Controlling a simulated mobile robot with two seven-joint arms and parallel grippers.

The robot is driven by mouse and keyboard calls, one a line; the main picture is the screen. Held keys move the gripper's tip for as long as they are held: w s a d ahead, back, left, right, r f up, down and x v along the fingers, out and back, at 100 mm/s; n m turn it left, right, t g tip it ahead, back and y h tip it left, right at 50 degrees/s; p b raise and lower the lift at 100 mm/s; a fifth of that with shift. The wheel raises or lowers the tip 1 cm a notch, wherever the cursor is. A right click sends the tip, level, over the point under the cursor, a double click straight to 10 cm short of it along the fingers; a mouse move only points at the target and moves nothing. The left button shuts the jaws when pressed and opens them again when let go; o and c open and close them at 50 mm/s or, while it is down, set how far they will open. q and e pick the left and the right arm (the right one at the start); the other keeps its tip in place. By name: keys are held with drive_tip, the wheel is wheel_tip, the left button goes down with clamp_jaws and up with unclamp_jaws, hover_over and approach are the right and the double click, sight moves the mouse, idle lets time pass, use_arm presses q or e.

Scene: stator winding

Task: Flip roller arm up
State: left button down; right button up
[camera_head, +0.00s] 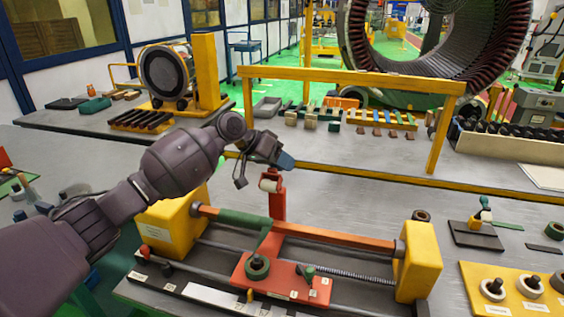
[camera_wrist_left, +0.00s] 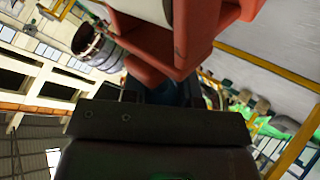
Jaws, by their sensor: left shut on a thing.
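The roller arm (camera_head: 277,201) is a red upright piece with a pale roller near its top, standing up from the winding fixture on the table. My left gripper (camera_head: 280,160) is at the top of the roller arm, shut on it. In the left wrist view the red arm (camera_wrist_left: 180,55) fills the upper middle, close against the gripper (camera_wrist_left: 165,95), with part of the pale roller showing. The fixture has a red carriage (camera_head: 285,278) with a green part, between two yellow end blocks (camera_head: 418,262). My right gripper is not in view.
An orange bar (camera_head: 335,238) and a threaded rod run along the fixture. A yellow frame rail (camera_head: 350,78) stands behind it. A yellow board (camera_head: 515,290) with knobs lies at the right. Bare grey table shows between the fixture and the back rail.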

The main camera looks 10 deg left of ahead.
use_arm(q)
drive_tip(key=c, duration=1)
unclamp_jaws()
drive_tip(key=shift+w, duration=0.1)
drive_tip(key=shift+o, duration=0.6)
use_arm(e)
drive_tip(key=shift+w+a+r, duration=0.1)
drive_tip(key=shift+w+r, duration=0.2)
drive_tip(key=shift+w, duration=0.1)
use_arm(q)
drive_tip(key=shift+s+a+r, duration=0.2)
drive_tip(key=shift+a+r, duration=0.15)
drive_tip(key=shift+a, duration=0.1)
drive_tip(key=b+v, duration=0.1)
drive_tip(key=v, duration=0.8)
drive_tip(key=shift+a+r, duration=0.2)
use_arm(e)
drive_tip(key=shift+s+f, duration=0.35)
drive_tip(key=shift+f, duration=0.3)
use_arm(q)
drive_tip(key=shift+s, duration=0.15)
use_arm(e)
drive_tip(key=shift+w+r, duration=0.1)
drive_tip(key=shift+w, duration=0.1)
